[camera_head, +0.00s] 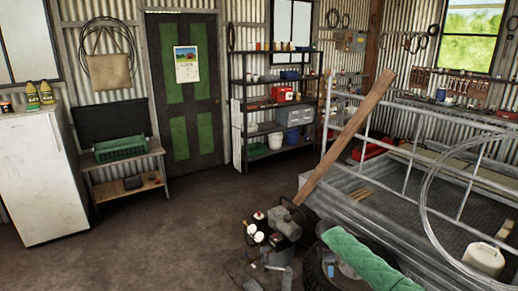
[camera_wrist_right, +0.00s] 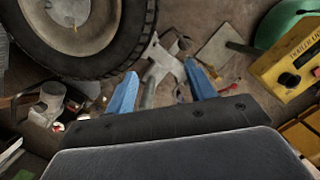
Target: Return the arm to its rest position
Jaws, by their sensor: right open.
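My right gripper shows small in the head view near the bottom (camera_head: 340,268), beside a dark tyre and a green padded shape. In the right wrist view its two blue fingers (camera_wrist_right: 160,84) stand apart with nothing between them. Beyond them lie metal tools and clutter on the brown floor. The arm behind the gripper is largely hidden in the head view. My left gripper is in neither view.
A tyre (camera_wrist_right: 88,57) is close at the upper left of the wrist view, and a yellow box (camera_wrist_right: 288,68) at the right. A metal-railed trailer (camera_head: 405,165) fills the head view's right. Open floor (camera_head: 165,235) lies left, before a white fridge (camera_head: 40,175).

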